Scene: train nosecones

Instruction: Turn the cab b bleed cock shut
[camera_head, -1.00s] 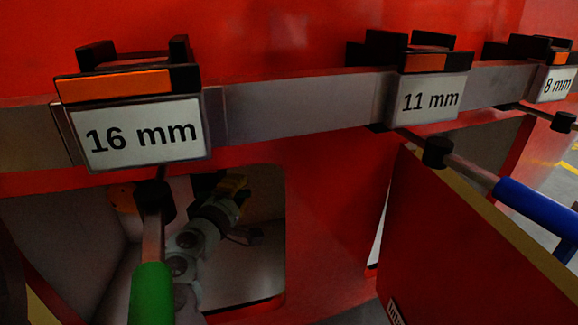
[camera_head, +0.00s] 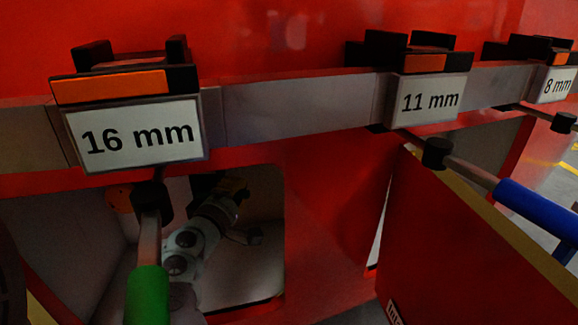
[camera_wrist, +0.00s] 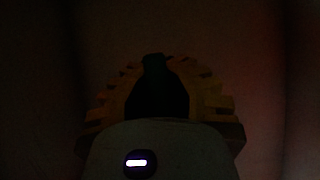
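My gripper (camera_head: 236,188) is inside the dark opening in the red panel, under the 16 mm label, partly hidden by the opening's upper edge. In the wrist view, its yellow ribbed fingers (camera_wrist: 154,66) curve together to a dark block at the tips, so it looks shut. I cannot make out anything held there.
A grey rail (camera_head: 300,105) crosses above the opening, with labelled holders for 16 mm (camera_head: 138,137), 11 mm (camera_head: 430,98) and 8 mm. A green-handled tool (camera_head: 148,296) hangs before the opening. A blue-handled tool (camera_head: 540,212) and a red panel (camera_head: 460,245) stand right.

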